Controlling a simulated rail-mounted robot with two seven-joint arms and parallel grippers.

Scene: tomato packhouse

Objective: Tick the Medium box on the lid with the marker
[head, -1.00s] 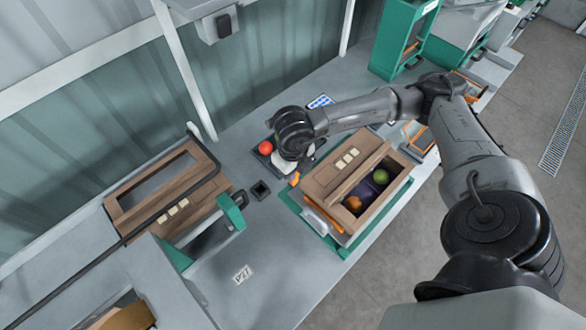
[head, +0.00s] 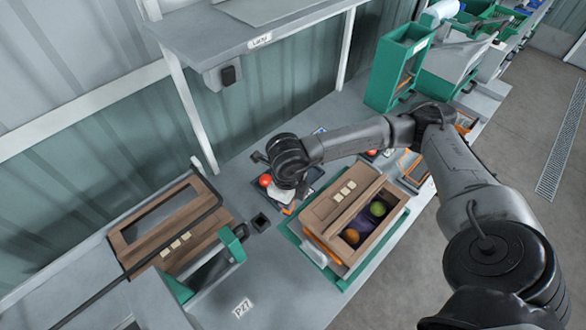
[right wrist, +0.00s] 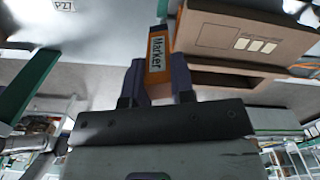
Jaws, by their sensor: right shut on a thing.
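The brown box lid (head: 322,211) carries three pale tick boxes in a row (head: 344,191); their wording is too small to read. In the right wrist view the lid (right wrist: 222,32) lies beyond and right of the marker. My right gripper (right wrist: 160,82) is shut on the orange marker (right wrist: 157,75), whose label reads "Marker". The marker is apart from the tick boxes in that view. In the head view my right gripper is left of the lid, near a red tomato (head: 265,181), its fingers mostly hidden by the wrist. My left gripper is not in view.
The box sits on a green tray (head: 337,281) with a greenish and an orange tomato in its opening. A similar brown box (head: 130,234) stands at the left behind a dark bar. A small black square holder (head: 260,222) is on the grey bench between them.

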